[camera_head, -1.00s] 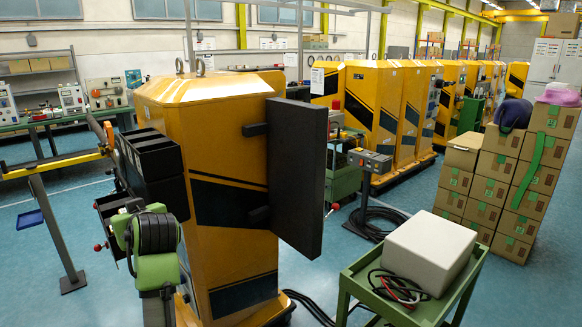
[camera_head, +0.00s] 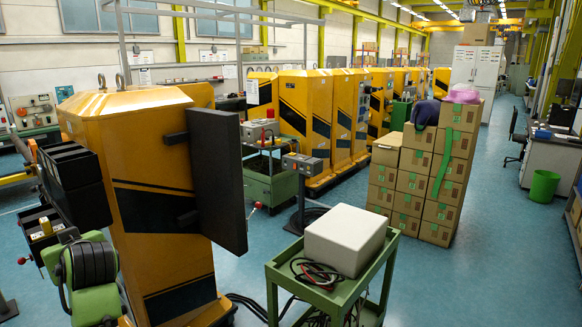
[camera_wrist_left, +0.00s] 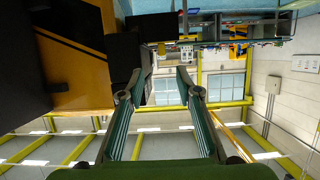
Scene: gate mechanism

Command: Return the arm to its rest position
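The yellow gate cabinet (camera_head: 145,200) stands at the left of the head view, with its dark door (camera_head: 215,178) swung open on the right side. Black boxes (camera_head: 75,180) are on its left side. A green and black part of my left arm (camera_head: 90,275) shows at the lower left, in front of the cabinet. In the left wrist view, which looks upside down, my left gripper (camera_wrist_left: 159,75) has its two fingers apart with nothing held between them. The yellow cabinet (camera_wrist_left: 85,55) shows there at the upper left. My right gripper is in neither view.
A green cart (camera_head: 330,290) carrying a white box (camera_head: 345,238) and cables stands at the lower right of the cabinet. Stacked cartons (camera_head: 425,180) stand behind it. More yellow cabinets (camera_head: 305,115) line the back.

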